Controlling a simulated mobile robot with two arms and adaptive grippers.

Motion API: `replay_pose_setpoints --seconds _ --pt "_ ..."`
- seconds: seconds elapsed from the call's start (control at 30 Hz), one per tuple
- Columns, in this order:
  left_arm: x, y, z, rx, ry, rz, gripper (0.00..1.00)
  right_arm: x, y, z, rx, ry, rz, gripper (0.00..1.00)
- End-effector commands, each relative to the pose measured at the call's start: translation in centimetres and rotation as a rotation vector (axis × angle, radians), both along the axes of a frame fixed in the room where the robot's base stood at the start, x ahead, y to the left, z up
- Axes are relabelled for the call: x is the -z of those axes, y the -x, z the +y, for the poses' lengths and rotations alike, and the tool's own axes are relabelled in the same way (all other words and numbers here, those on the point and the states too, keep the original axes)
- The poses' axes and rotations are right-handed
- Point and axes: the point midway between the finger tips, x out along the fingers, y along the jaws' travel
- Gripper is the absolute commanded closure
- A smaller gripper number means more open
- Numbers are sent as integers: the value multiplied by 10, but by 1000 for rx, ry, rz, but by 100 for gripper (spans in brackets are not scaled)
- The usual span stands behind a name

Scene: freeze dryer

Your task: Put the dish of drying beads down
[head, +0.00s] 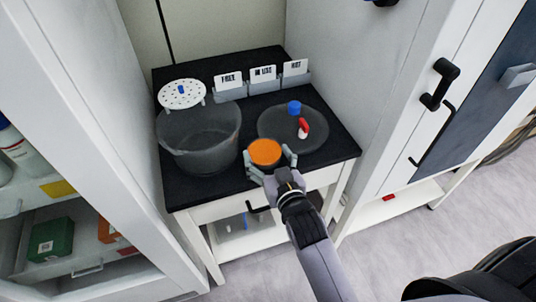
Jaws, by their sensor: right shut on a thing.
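The dish of drying beads (265,151) is a small round dish with an orange top. My right gripper (268,166) is shut on it, one finger on each side, near the front edge of the black bench top (184,189). I cannot tell whether the dish touches the bench top. A clear round chamber (187,150) stands just to its left. A clear round lid or plate (275,130) lies behind and to the right, with a blue knob (294,107) and a red-and-white valve (303,128). My left gripper is not in view.
A white perforated plate on legs (181,93) stands at the back left. Three label cards (263,74) in grey holders line the back. A white cabinet (390,100) bounds the right, and open shelves (85,230) stand left. The bench's front left corner is bare.

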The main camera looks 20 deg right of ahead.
Motion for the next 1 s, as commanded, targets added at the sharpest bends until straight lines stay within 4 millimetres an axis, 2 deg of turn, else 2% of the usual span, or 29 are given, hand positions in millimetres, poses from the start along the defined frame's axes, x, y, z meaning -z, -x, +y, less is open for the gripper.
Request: replay_pose_setpoints --seconds 0.07,0.1,0.37,0.67,0.83,1.0 --pt "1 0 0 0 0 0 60 3 0 0 0 0 0 55" --pt "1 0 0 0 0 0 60 2 0 0 0 0 1 23" --pt "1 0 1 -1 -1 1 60 2 0 0 0 0 1 6" --pt "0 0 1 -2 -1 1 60 2 0 0 0 0 1 5" --pt "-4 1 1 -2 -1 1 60 -11 0 0 0 0 -1 5" --pt "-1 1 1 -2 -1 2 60 -12 34 -2 1 -1 5 5"
